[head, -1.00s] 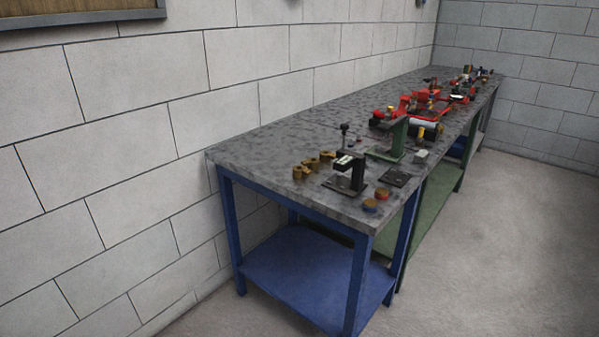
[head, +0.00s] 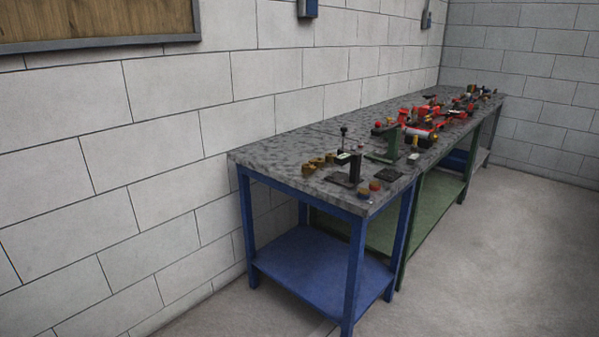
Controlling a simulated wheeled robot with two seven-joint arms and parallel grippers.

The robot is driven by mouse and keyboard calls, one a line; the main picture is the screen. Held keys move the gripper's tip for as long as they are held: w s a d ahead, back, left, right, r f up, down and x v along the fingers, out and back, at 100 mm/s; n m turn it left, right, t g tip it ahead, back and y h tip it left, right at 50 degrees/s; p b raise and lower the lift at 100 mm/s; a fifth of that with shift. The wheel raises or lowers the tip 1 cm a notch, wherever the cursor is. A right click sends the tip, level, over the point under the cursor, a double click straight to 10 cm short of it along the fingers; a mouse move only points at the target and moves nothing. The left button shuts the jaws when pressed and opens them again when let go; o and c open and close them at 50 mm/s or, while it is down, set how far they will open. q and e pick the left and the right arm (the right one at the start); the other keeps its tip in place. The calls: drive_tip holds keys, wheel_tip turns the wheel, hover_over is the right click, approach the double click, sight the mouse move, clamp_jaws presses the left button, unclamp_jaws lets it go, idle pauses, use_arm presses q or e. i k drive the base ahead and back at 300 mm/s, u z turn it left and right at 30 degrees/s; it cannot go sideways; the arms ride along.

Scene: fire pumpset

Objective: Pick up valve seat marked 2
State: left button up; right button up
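Several small brass-coloured parts (head: 318,162) stand in a group near the left edge of the near bench top. They may be valve seats, but no marking such as a 2 can be read at this distance. Neither of my grippers shows in the head view.
The blue-framed bench (head: 302,184) stands along the white block wall, with more benches beyond. A black fixture (head: 354,168), a green stand (head: 393,143) and red assemblies (head: 412,130) crowd the tops. Open floor (head: 480,260) lies to the right.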

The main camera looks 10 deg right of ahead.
sight(306, 167)
drive_tip(key=u, duration=0.8)
drive_tip(key=i, duration=2.1)
drive_tip(key=z, duration=0.6)
